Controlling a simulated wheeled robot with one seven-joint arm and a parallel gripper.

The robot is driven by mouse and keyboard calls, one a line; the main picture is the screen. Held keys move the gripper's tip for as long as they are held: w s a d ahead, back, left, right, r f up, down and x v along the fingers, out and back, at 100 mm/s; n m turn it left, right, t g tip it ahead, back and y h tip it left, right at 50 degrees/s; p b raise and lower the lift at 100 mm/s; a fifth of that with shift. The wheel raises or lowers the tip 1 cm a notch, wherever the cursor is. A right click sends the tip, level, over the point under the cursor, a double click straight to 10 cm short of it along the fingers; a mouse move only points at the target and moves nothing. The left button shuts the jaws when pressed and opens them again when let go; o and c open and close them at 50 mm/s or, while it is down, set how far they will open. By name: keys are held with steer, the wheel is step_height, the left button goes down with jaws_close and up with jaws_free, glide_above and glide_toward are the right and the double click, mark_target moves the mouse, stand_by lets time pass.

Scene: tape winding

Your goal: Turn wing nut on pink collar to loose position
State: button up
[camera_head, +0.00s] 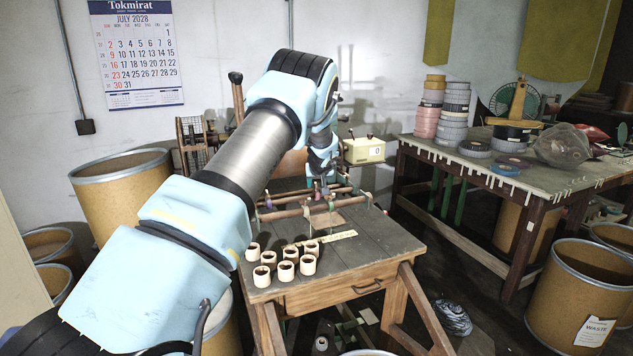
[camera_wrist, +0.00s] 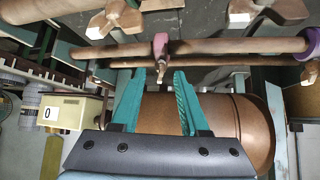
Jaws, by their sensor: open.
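In the wrist view, the pink collar (camera_wrist: 160,44) sits around a horizontal wooden rod (camera_wrist: 225,48). Its wing nut (camera_wrist: 161,68) points down from the collar toward my gripper. My gripper (camera_wrist: 160,76) is open, with one teal finger on each side of the wing nut and a visible gap to both. Nothing is held. In the head view, my gripper (camera_head: 318,172) is at the back of the wooden workbench (camera_head: 375,242), low over the rods; the collar and wing nut are too small there to tell their details.
A purple collar (camera_wrist: 312,42) is at the rod's right end. Other wooden wing nuts (camera_wrist: 115,18) are near the rods. A large brown cylinder (camera_wrist: 235,125) lies behind my fingers. A counter box (camera_head: 364,150) stands behind the bench. Several small cups (camera_head: 286,270) stand at the front.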

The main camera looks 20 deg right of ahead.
jaws_close()
stand_by(0.4)
